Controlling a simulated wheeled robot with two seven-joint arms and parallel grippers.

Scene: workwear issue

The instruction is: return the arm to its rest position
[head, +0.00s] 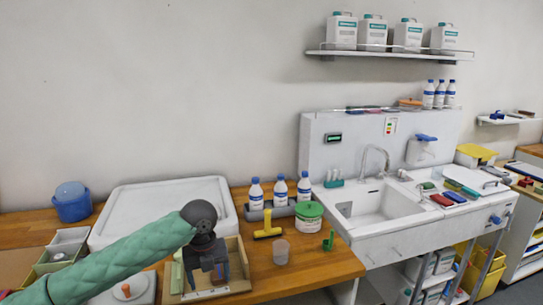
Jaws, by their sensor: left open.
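My left arm comes in from the lower left in a green quilted sleeve. My left gripper (214,272) points down over a shallow wooden tray (239,262) on the wooden bench. It is open. The gripper hides part of the tray's inside, and a green item (177,277) shows at the tray's left side. I cannot tell whether the fingertips touch anything in the tray. My right gripper is not in view.

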